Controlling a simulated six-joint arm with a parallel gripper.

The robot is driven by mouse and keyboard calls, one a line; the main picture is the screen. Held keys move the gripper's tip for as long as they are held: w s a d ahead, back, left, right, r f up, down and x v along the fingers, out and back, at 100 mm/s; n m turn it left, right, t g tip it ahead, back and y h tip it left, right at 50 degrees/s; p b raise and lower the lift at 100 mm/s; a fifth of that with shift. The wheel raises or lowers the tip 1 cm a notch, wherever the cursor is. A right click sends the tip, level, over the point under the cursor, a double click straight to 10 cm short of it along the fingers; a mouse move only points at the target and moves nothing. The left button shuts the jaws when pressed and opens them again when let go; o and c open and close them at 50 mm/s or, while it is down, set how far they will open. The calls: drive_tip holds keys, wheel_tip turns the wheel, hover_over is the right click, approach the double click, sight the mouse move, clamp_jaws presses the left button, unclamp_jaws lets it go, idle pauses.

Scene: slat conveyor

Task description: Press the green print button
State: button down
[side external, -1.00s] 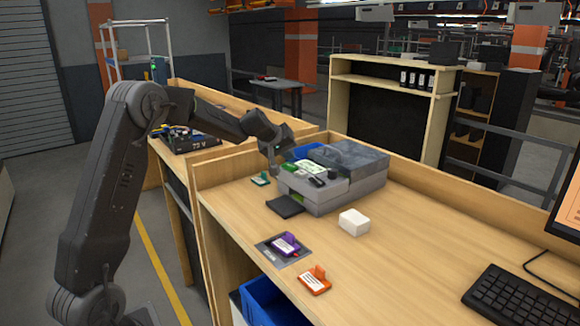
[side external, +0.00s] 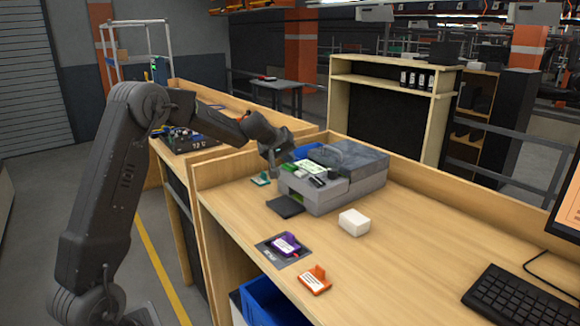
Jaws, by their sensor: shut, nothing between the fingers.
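The grey label printer (side external: 345,192) stands on the wooden bench near its back left corner. A small green button (side external: 288,167) shows on its top at the left end, beside a green-and-white display (side external: 311,167). My gripper (side external: 273,170) points down at the printer's left end, close to the green button. Its fingers are shut and empty. At this size I cannot tell whether the fingertips touch the button.
A black pad (side external: 285,206) lies in front of the printer, a white block (side external: 354,222) to its right. A purple-topped tag (side external: 285,245), an orange tag (side external: 316,280) and a green tag (side external: 261,180) lie on the bench. A keyboard (side external: 525,300) is at right. The bench's middle right is clear.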

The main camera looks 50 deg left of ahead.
sight(288, 165)
drive_tip(key=shift+f, duration=0.45)
idle(0.5)
drive_tip(key=shift+r, duration=3.4)
drive_tip(key=shift+d, duration=0.1)
